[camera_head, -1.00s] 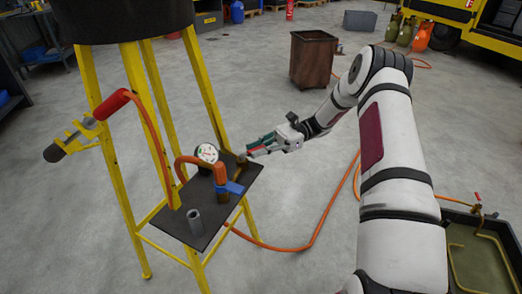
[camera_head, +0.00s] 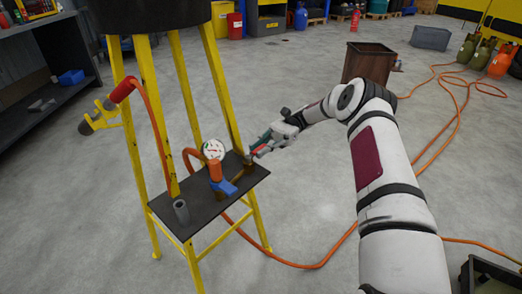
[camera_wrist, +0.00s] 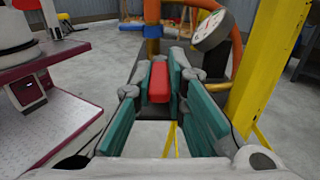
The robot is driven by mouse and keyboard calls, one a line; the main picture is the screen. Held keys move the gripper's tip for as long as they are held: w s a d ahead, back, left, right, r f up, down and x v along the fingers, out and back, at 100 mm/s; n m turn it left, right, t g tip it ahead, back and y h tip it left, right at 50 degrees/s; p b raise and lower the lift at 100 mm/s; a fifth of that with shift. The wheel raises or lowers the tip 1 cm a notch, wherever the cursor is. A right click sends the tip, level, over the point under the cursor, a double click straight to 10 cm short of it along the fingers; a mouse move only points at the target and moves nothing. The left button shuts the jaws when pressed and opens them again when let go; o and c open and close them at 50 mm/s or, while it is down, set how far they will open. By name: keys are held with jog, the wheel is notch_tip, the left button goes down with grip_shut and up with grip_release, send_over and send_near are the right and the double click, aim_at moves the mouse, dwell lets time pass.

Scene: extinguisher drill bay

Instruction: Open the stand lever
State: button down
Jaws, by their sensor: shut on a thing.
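The stand (camera_head: 205,195) has yellow legs and a dark shelf, and stands left of my arm in the head view. My gripper (camera_head: 260,146) is at the shelf's back right corner. In the wrist view its green-padded fingers (camera_wrist: 160,88) are shut on a red lever (camera_wrist: 159,82), which lies lengthwise between them. In the head view a small red part of the lever (camera_head: 262,152) shows beside a brass fitting (camera_head: 248,160). The lever's pivot is mostly hidden in both views.
A yellow leg (camera_wrist: 265,70) stands close right in the wrist view. A rusty bin (camera_head: 368,62) stands behind my arm. An orange hose crosses the floor.

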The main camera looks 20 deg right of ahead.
aim_at(260, 147)
dwell(0.3)
jog(key=c, duration=1.6)
grip_release()
jog(key=shift+w, duration=0.1)
jog(key=shift+r, duration=0.1)
notch_tip(260, 147, up, 10)
jog(key=shift+f, duration=0.1)
